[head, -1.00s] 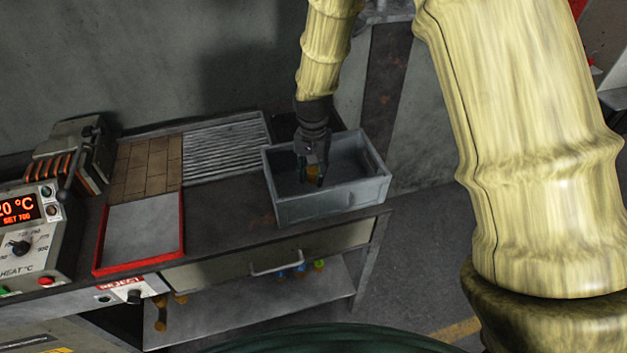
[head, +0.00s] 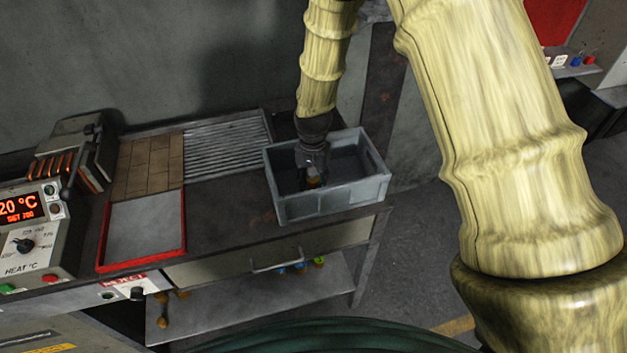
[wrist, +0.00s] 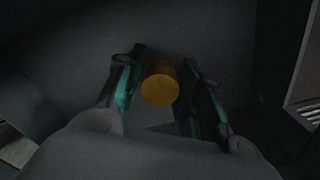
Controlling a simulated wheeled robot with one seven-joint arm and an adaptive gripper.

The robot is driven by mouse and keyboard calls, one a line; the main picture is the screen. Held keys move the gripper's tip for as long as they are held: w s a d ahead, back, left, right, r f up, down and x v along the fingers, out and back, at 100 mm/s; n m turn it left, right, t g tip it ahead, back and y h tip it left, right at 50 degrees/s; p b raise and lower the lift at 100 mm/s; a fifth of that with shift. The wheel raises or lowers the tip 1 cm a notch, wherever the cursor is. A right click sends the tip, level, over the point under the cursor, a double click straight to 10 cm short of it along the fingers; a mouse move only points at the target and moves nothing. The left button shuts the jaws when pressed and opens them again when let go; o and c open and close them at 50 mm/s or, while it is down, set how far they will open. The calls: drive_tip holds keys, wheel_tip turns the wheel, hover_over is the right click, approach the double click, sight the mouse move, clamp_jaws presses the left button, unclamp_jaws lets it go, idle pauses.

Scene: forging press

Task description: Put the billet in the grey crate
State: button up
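The billet (wrist: 160,88) is a short orange-brown cylinder between the two fingers of my gripper (wrist: 162,78) in the wrist view. In the head view the billet (head: 313,182) shows small below my gripper (head: 312,176), down inside the grey crate (head: 330,203). The crate stands at the right end of the bench. Its front wall hides the floor below the billet, so I cannot tell whether the billet touches it.
A red-rimmed tray (head: 145,232), brown tiles (head: 148,167) and a ribbed metal rack (head: 225,145) lie left of the crate. A heater control box (head: 32,235) stands at far left. The wall is close behind the bench.

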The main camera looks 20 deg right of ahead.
drive_tip(key=shift+o, duration=0.8)
drive_tip(key=shift+r, duration=0.15)
wheel_tip(320, 180, up, 12)
drive_tip(key=b, duration=0.3)
drive_tip(key=shift+b, duration=0.4)
